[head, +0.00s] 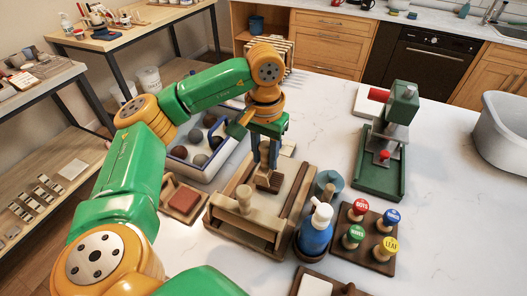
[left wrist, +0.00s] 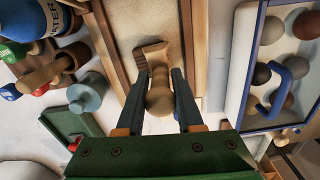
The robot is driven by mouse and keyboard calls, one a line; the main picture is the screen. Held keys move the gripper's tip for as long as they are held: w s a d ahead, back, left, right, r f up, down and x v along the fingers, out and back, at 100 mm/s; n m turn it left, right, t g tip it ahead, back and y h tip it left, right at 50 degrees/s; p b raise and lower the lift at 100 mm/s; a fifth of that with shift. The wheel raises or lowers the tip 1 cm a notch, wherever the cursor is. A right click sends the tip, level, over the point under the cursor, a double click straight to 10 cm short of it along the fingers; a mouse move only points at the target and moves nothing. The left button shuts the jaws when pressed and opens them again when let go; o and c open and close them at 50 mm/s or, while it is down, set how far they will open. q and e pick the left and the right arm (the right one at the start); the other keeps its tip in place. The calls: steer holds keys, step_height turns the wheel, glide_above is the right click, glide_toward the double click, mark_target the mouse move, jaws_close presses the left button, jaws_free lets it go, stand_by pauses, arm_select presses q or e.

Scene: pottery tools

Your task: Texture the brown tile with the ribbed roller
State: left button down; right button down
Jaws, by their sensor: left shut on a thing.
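The ribbed roller (head: 268,183) has a wooden handle and a dark ribbed end. It also shows in the left wrist view (left wrist: 158,95). My left gripper (head: 267,155) is shut on its handle and holds it over the wooden framed board (head: 228,228), which has pale rails and a wooden knob. Whether the roller touches the board I cannot tell. The brown tile (head: 184,199) is reddish brown and lies on a small wooden board left of the framed board. It does not show clearly in the left wrist view. My right gripper is not in view.
A blue-handled tray (head: 212,165) of round balls stands behind the tile. A blue bottle (head: 315,235), teal pot (head: 329,183) and rack of coloured stamps (head: 378,265) stand to the right. A green press (head: 385,165) stands farther right. The counter between press and basin (head: 503,130) is clear.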

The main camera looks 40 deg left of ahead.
arm_select(q)
steer(key=shift+w+d, duration=0.1)
steer(key=shift+d, duration=0.35)
steer(key=shift+f, duration=0.1)
step_height(320, 180, up, 6)
steer(key=p, duration=0.5)
steer(key=shift+a, duration=0.1)
stand_by(0.4)
